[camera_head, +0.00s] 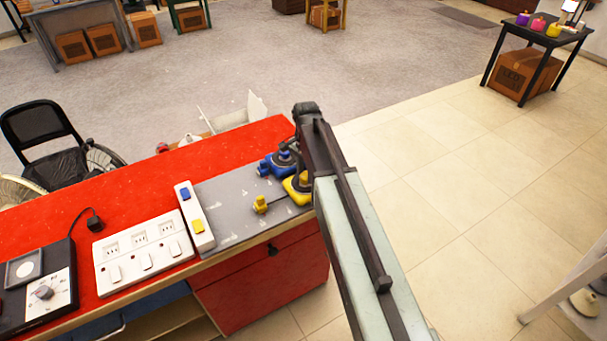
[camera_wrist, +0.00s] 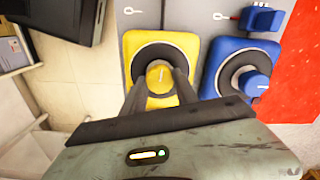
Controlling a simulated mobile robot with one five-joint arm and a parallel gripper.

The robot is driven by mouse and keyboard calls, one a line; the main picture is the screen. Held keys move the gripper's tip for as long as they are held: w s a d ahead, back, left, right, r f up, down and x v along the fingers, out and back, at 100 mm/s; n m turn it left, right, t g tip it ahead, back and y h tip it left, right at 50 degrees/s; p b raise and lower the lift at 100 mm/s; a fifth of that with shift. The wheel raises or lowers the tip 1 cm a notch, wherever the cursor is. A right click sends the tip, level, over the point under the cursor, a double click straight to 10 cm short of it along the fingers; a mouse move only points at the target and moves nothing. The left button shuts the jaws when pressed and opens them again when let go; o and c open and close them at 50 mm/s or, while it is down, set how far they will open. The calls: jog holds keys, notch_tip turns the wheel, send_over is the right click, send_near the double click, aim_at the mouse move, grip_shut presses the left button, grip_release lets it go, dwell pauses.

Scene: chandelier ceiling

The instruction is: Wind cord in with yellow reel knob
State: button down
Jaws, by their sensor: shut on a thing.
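The yellow reel (camera_wrist: 188,43) is a rounded yellow block with a dark ring around a round yellow knob (camera_wrist: 160,77). In the wrist view my gripper (camera_wrist: 160,84) has one finger on each side of the knob and is shut on it. In the head view the yellow reel (camera_head: 296,189) sits on a grey panel (camera_head: 232,203), partly hidden by my arm. A blue reel (camera_wrist: 238,72) with its own knob (camera_wrist: 254,84) stands beside it; it also shows in the head view (camera_head: 274,165).
A small yellow piece (camera_head: 261,204) sits on the panel. A two-switch box (camera_head: 193,214), a white socket strip (camera_head: 143,252) and a black dial box (camera_head: 40,290) lie left on the red bench (camera_head: 130,197). A chair (camera_head: 50,140) stands behind.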

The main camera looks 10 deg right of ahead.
jog(key=m, duration=0.4)
jog(key=shift+s+m, duration=0.15)
jog(key=shift+m, duration=0.15)
jog(key=m, duration=0.3)
jog(key=shift+m, duration=0.4)
jog(key=m, duration=0.4)
jog(key=shift+m, duration=2.1)
jog(key=c, duration=0.9)
grip_release()
jog(key=shift+s+r, duration=0.1)
jog(key=shift+r, duration=0.05)
jog(key=shift+c, duration=0.2)
